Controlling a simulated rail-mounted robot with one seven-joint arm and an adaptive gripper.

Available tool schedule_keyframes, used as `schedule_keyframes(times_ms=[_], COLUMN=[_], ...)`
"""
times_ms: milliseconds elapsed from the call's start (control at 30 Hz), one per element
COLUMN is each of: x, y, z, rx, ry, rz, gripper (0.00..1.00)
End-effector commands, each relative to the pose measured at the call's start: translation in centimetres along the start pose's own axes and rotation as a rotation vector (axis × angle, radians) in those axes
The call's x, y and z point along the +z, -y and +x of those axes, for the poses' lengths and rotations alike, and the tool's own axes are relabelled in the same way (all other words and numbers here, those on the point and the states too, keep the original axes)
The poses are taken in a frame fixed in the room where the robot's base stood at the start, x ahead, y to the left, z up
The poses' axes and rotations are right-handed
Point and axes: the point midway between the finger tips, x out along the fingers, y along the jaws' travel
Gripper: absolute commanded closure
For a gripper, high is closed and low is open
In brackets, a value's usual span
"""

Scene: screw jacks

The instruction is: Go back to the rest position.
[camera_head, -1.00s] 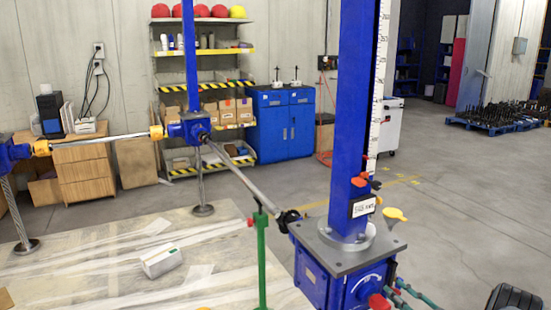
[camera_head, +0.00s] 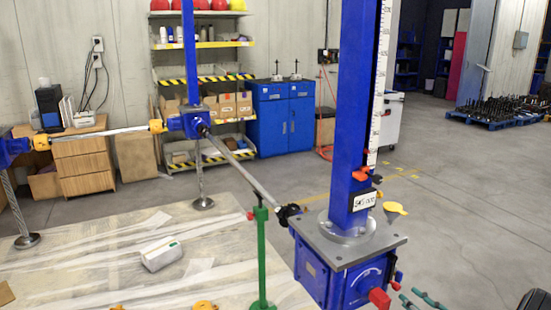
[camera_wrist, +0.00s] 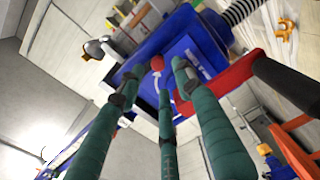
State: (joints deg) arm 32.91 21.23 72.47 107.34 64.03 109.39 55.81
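The near screw jack has a blue gearbox (camera_head: 325,272) with a grey top plate, a tall blue column (camera_head: 350,110) and a white scale. A red knob (camera_head: 379,298) sticks out of its right side. My gripper (camera_head: 417,297) is at the bottom edge of the head view, just right of the knob and apart from it; most of it is out of frame. In the wrist view, the green fingers of my gripper (camera_wrist: 157,78) are spread with nothing between them. The blue gearbox (camera_wrist: 195,50) and the red knob (camera_wrist: 157,63) lie beyond the fingertips.
A green stand (camera_head: 261,255) supports the shaft left of the jack. A white box (camera_head: 161,254) lies on the covered floor. A yellow funnel-like piece (camera_head: 395,209) is right of the column. A blue cabinet (camera_head: 283,120) stands behind. The floor to the right is largely clear.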

Motion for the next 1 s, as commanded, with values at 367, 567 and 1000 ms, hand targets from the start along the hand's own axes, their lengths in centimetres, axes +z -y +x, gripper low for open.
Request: schedule_keyframes(times_ms=[367, 567, 1000], x=[0.0, 1.6, 1.8], y=[0.0, 0.0, -0.2], z=[7.0, 6.7, 6.7], rx=[0.001, 0.001, 0.000], ry=[-0.001, 0.003, 0.003], rz=[0.000, -0.174, -0.204], gripper=[0.65, 0.65, 0.65])
